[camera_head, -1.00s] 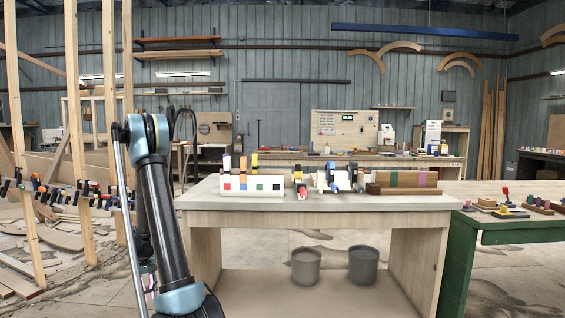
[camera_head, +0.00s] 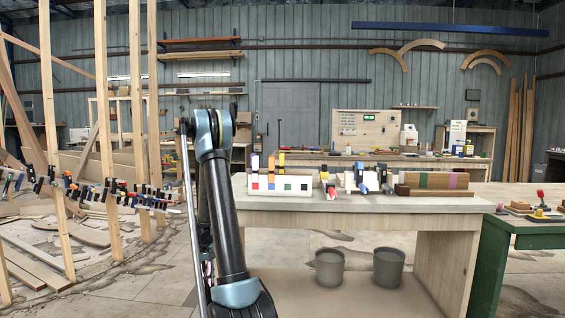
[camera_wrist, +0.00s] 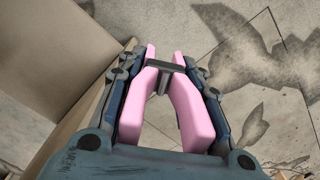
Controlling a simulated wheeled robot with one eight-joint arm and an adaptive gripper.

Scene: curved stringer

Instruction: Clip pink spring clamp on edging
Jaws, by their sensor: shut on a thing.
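The pink spring clamp (camera_wrist: 196,105) is between the fingers of my gripper (camera_wrist: 160,75) in the wrist view. The fingers press on its two pink handles from both sides, and a dark grey bar crosses between its arms. My gripper is shut on it. The clamp is over concrete floor, apart from other things in that view.
A workbench (camera_head: 350,207) with a colour-marked block (camera_head: 282,185), clamps and a wooden rack (camera_head: 435,183) stands right of my arm. Two grey buckets (camera_head: 389,267) sit on its lower shelf. Upright posts (camera_head: 107,130) stand at left. Open floor lies between posts and bench.

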